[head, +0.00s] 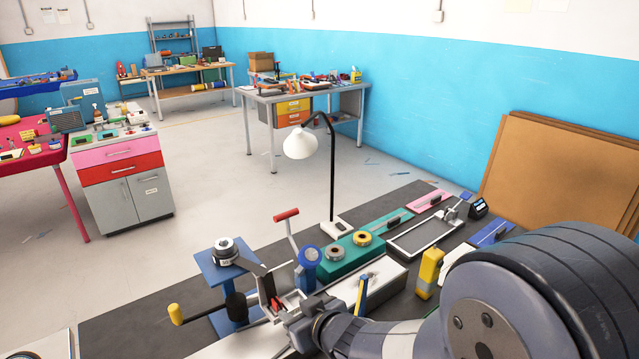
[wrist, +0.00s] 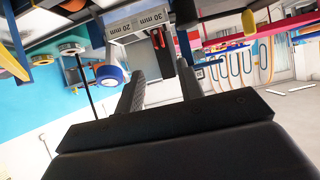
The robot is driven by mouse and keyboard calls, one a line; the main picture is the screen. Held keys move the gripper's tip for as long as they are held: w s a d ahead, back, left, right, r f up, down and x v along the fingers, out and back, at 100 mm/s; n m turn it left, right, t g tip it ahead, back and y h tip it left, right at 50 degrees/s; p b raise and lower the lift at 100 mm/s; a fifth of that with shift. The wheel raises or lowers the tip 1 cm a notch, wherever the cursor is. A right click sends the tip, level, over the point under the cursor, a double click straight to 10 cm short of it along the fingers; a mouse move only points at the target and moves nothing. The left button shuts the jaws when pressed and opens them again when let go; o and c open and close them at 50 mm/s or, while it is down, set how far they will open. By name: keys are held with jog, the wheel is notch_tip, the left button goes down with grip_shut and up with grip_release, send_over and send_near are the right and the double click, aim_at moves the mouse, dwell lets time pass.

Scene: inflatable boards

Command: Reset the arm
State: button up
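My arm (head: 500,300) reaches in from the lower right of the head view, over the near bench. My gripper (wrist: 160,76) shows in the wrist view as two dark fingers standing apart, with background visible between them. It looks open, and I see nothing held in it. A light block marked 30 mm and 20 mm (wrist: 138,24) and a small red part (wrist: 158,39) lie beyond the fingertips; I cannot tell whether they touch. In the head view the arm's end is close to a red-handled lever device (head: 287,240), and the fingers are hard to make out.
The dark bench (head: 400,200) is crowded: a green block (head: 340,262) with two rolls, a yellow object (head: 429,272), a grey tray frame (head: 425,237) and a white-shaded lamp (head: 300,144). Brown boards (head: 560,165) lean at the right wall. Open floor (head: 215,190) lies beyond the bench.

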aim_at(278, 302)
jog(key=x, duration=0.8)
jog(key=shift+w+a+f, duration=0.25)
jog(key=shift+f, duration=0.2)
jog(key=shift+r, duration=0.2)
jog(key=shift+s+d, duration=0.1)
